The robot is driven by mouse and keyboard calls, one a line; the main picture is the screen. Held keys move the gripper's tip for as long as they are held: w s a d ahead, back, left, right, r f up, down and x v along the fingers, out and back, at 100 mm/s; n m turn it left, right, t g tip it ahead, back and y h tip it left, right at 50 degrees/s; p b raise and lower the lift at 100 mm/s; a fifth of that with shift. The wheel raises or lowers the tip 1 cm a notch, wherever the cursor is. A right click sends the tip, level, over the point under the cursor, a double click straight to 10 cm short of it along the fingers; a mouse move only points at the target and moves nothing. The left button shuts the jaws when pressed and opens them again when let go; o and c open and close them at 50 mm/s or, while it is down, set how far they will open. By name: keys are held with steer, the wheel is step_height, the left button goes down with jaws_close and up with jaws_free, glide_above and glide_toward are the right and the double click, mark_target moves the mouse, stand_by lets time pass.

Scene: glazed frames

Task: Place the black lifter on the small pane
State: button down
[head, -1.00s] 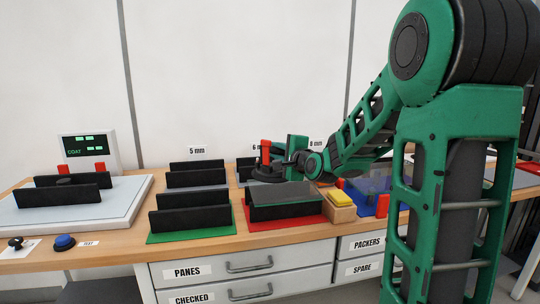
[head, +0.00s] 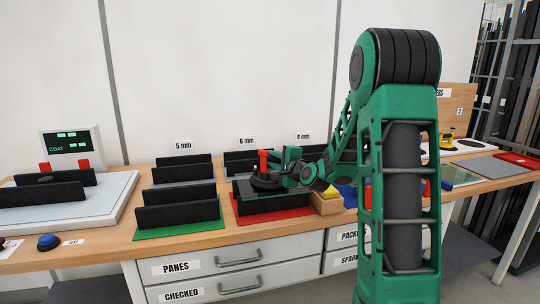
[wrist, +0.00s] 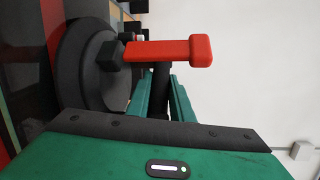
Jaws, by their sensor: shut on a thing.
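The black lifter (head: 266,182) has a round dark pad and a red lever (head: 263,160). It sits over the glass pane (head: 292,193) that lies across the black rests on the red mat (head: 272,219). My gripper (head: 291,171) is shut on the lifter's post from the right. In the wrist view the lifter's pad (wrist: 88,75) shows at left, with the red lever sticking out across my gripper's green fingers (wrist: 160,95). Much of the pane is hidden behind the lifter; I cannot tell whether the pad touches the glass.
A yellow-topped wooden block (head: 326,201) stands close to the right of the red mat. Black racks (head: 176,209) stand on the green mat (head: 190,232) at left. The white coating station (head: 118,193) is further left. A yellow lifter (head: 446,140) stands at the far right.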

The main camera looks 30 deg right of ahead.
steer(key=shift+f, duration=0.2)
steer(key=c, duration=1.6)
jaws_free()
steer(key=shift+f, duration=0.1)
steer(key=shift+o, duration=0.2)
steer(key=s, duration=0.4)
steer(key=s+r, duration=0.1)
steer(key=s, duration=0.3)
steer(key=s+a, duration=0.1)
steer(key=s, duration=0.3)
steer(key=shift+r, duration=0.25)
steer(key=s+a+f+n+g+y, duration=0.2)
steer(key=s+a+f+n+g, duration=0.55)
steer(key=s+f+n, duration=0.2)
steer(key=s+a+n+g, duration=0.1)
steer(key=s+n+g, duration=0.4)
steer(key=s, duration=2.1)
steer(key=f+g, duration=0.1)
steer(key=g, duration=0.3)
steer(key=shift+s, duration=0.1)
